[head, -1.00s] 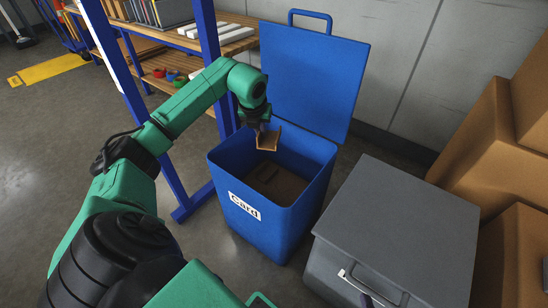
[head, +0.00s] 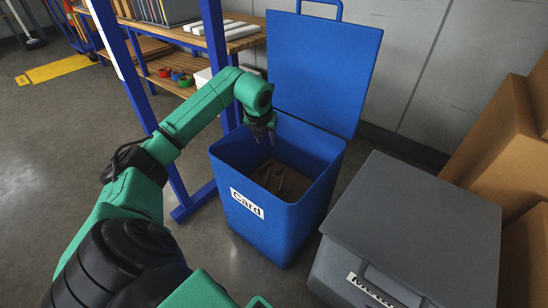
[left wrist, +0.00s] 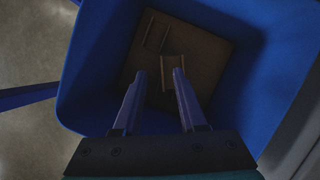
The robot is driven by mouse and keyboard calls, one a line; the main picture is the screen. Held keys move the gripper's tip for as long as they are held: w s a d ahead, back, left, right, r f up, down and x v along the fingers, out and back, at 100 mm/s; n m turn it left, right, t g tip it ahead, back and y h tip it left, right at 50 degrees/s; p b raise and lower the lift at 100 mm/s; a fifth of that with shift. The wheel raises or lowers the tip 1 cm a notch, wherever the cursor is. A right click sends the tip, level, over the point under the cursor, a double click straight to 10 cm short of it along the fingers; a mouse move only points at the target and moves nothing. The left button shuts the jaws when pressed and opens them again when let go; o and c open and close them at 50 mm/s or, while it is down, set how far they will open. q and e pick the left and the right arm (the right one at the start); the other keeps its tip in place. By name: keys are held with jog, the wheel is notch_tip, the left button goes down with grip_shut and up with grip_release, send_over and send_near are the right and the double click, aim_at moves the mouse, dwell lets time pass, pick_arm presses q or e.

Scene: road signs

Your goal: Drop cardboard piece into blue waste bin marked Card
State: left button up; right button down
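The blue waste bin (head: 278,218) marked Card stands in the middle of the head view with its lid (head: 325,70) raised. My left gripper (head: 263,138) is above the bin opening. In the left wrist view its fingers (left wrist: 158,95) are apart with nothing between them. A cardboard piece (left wrist: 180,80) lies on the brown bottom inside the bin, below the fingertips. Another flat brown piece (left wrist: 154,34) lies beside it. In the head view the pieces in the bin (head: 275,178) are dim. My right gripper does not show.
A grey lidded bin (head: 410,225) stands to the right of the blue bin. Cardboard boxes (head: 500,135) are stacked at the far right. A blue-framed shelf (head: 215,60) stands behind and left of the bin.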

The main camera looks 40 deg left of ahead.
pick_arm(q)
jog(key=p+v, duration=0.4)
jog(key=v, duration=1)
jog(key=shift+r+p, duration=0.25)
jog(key=shift+p, duration=0.05)
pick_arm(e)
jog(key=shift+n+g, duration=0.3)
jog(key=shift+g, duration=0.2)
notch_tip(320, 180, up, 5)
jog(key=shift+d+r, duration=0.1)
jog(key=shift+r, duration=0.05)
pick_arm(q)
jog(key=shift+s, duration=0.1)
